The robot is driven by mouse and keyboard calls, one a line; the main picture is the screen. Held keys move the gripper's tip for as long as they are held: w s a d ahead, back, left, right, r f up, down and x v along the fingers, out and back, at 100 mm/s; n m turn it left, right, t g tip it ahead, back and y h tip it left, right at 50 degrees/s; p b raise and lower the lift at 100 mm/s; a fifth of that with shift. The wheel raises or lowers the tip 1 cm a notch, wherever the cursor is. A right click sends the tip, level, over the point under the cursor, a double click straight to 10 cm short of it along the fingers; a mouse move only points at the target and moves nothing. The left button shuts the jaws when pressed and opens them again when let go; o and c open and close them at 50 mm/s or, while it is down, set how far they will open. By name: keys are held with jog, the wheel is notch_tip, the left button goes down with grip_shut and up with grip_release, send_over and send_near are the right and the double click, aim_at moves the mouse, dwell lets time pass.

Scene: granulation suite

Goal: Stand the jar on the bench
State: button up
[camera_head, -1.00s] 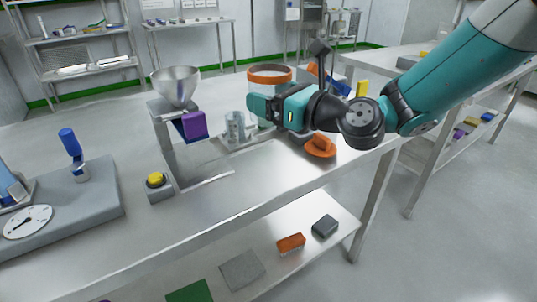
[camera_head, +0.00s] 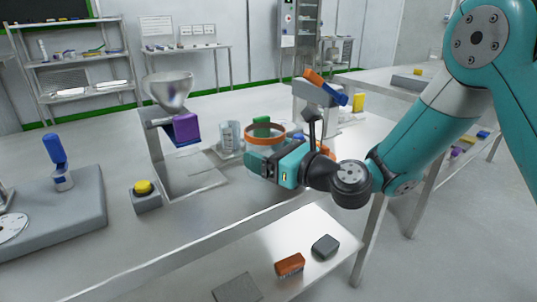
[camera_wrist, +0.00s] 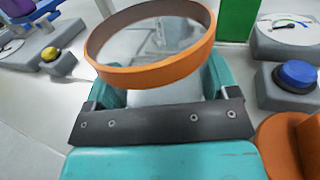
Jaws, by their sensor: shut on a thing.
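The jar (camera_head: 262,139) is clear, with a wide orange band at its rim, and looks close to upright. My gripper (camera_head: 256,158) is shut on its body below the band. In the wrist view the jar (camera_wrist: 150,76) rises between the two teal fingers, with its open mouth showing. The steel bench (camera_head: 205,212) lies below and behind it. My gripper hides the jar's lower part in the head view, so I cannot tell whether its base touches the bench.
A glass vessel (camera_head: 229,137) and a green block (camera_head: 261,122) are beside and behind the jar. A funnel stand (camera_head: 168,88) with a purple part (camera_head: 186,128) and a yellow button (camera_head: 143,187) are left. An orange object (camera_head: 323,147) is right. Bench space in front of the stand is clear.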

jog(key=shift+f, duration=0.2)
jog(key=o, duration=1.4)
jog(key=shift+o, duration=0.2)
jog(key=shift+r, duration=0.15)
jog(key=shift+d, duration=0.1)
jog(key=b+v, duration=0.6)
jog(key=v, duration=0.5)
jog(key=s+a+f+n+g+h, duration=0.1)
jog(key=s+a+n+g, duration=0.1)
jog(key=s+n+g, duration=0.6)
jog(key=s+a+f+n+g+h, duration=0.15)
jog(key=s+n, duration=0.45)
jog(key=n, duration=0.7)
jog(key=s+d+f+n+g+h, duration=0.1)
jog(key=s+d+f+n+h, duration=0.1)
jog(key=s+d+n+h, duration=0.5)
jog(key=d+n, duration=0.2)
jog(key=n, duration=0.2)
jog(key=shift+s+d+n, duration=0.2)
jog(key=shift+d+n, duration=0.1)
